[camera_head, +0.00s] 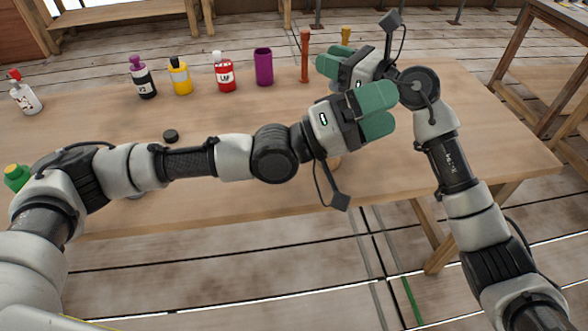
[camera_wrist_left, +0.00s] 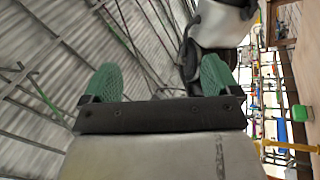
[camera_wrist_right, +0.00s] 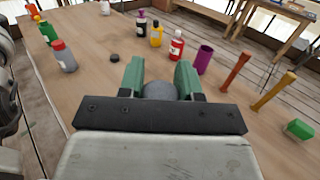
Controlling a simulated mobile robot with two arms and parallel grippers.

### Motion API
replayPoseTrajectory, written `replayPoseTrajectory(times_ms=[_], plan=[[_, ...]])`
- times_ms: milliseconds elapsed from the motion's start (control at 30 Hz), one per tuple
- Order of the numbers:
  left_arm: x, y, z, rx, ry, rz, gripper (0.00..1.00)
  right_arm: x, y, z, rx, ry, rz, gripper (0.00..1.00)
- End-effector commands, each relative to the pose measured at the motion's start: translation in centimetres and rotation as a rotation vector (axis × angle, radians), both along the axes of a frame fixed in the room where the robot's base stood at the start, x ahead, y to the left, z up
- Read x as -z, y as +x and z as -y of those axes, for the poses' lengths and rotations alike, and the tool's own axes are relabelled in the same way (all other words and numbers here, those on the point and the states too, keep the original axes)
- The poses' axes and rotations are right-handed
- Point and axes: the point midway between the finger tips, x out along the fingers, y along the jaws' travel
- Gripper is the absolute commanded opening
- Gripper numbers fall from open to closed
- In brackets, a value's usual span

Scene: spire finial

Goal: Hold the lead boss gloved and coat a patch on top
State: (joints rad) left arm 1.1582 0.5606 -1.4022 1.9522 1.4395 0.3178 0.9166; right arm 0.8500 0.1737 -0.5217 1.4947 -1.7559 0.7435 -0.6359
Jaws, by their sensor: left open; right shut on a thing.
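The lead boss (camera_wrist_right: 160,90) shows as a grey rounded thing between the green-covered fingers of my right gripper (camera_wrist_right: 160,72), which is shut on it. A purple cup (camera_head: 264,67), an orange stick-like tool (camera_head: 305,55) and a yellow one (camera_head: 346,36) stand behind my grippers.
Purple-capped black (camera_head: 143,78), yellow (camera_head: 180,77) and red (camera_head: 224,73) bottles stand along the back of the table (camera_head: 220,208). A white bottle (camera_head: 27,95) is at the far left. A black disc (camera_head: 170,136) lies mid-table. A green block (camera_wrist_right: 298,129) is at the right.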

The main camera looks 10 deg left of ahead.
Motion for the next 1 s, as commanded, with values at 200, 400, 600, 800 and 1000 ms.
replayPoseTrajectory(times_ms=[200,400,600,800,1000], plan=[[-4.1,-2.2,-0.8,-0.065,0.009,0.402,0.91,0.0,0.0,0.0,0.0,0.0,0.0,0.1],[-4.6,-3.3,-0.8,-0.15,0.019,0.706,0.91,0.0,0.0,0.0,0.0,0.0,0.0,0.1],[-3.9,-4.1,-0.7,-0.293,0.048,1.067,0.91,0.0,0.0,0.0,0.0,0.0,0.0,0.1],[-2.4,-4.2,-0.7,-0.496,0.119,1.469,0.91,0.0,0.0,0.0,0.0,0.0,0.0,0.1],[-0.4,-3.5,-0.8,-0.711,0.243,1.856,0.91,0.0,0.0,0.0,0.0,0.0,0.0,0.1]])
